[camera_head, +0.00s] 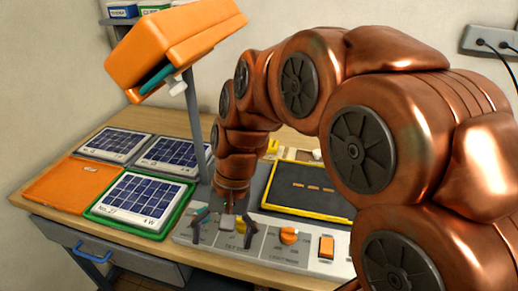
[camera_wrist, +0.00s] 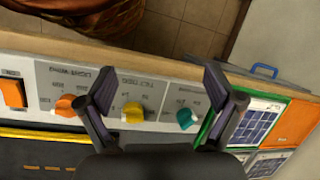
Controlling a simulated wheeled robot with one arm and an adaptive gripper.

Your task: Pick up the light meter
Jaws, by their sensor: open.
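I cannot identify a light meter for certain in either view. My gripper (camera_head: 226,223) is over the grey control panel (camera_head: 262,248) at the bench's front edge. It is open, with its two dark fingers apart. In the wrist view my gripper (camera_wrist: 160,80) also shows open, with nothing held. A yellow knob (camera_wrist: 132,112) and a teal knob (camera_wrist: 185,118) on the panel show between the fingers. An orange knob (camera_wrist: 65,105) is left of the fingers. A small pale block (camera_head: 228,222) shows between the fingers in the head view; I cannot tell what it is.
Solar panel tiles (camera_head: 116,144), one in a green frame (camera_head: 152,230), and an orange tile (camera_head: 68,187) lie left. A yellow-edged dark board (camera_head: 305,190) lies behind the panel. An orange lamp-like box (camera_head: 175,45) overhangs on a grey post (camera_head: 194,120).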

